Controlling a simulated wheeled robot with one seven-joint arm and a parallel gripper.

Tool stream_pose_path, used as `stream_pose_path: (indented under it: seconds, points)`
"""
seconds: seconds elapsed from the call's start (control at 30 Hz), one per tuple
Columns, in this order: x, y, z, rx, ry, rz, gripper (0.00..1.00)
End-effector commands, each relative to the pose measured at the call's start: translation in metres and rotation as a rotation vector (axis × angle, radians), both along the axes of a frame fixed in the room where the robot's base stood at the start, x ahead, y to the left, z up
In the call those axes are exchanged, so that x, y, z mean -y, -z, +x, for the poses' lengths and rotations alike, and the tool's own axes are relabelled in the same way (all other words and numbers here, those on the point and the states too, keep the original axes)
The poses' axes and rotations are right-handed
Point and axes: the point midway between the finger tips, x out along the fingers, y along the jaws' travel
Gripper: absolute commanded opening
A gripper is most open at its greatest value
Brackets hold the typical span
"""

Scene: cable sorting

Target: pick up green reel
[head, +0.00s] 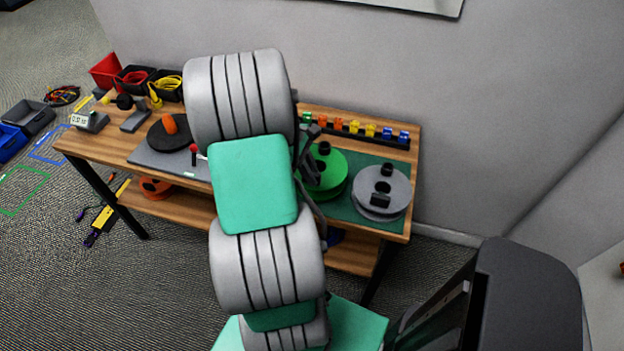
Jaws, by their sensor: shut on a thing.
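The green reel (336,177) lies flat on the dark green mat (342,208) at the right part of the workbench. A black hub stands up at its middle. My gripper (311,172) is dark and is at the reel's left side, shut on the reel. My arm hides the reel's left part and much of the gripper. I cannot tell whether the reel is lifted off the mat.
A grey reel (394,190) is close on the right. A rack of small coloured clips (355,128) runs along the back. A black turntable (168,134) and cable bins (135,77) are at the left. The wall is close behind the bench.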

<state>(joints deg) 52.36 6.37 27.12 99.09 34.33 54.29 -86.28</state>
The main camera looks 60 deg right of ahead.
Motion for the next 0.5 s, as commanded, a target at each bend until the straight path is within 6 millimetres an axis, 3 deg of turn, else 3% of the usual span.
stream_pose_path:
  seconds: [0.23, 0.5]
  points:
    - [-0.029, -0.060, 0.041, 0.003, -0.007, -0.003, 0.00]
    - [-0.073, -0.091, 0.097, 0.001, -0.005, 0.000, 0.00]
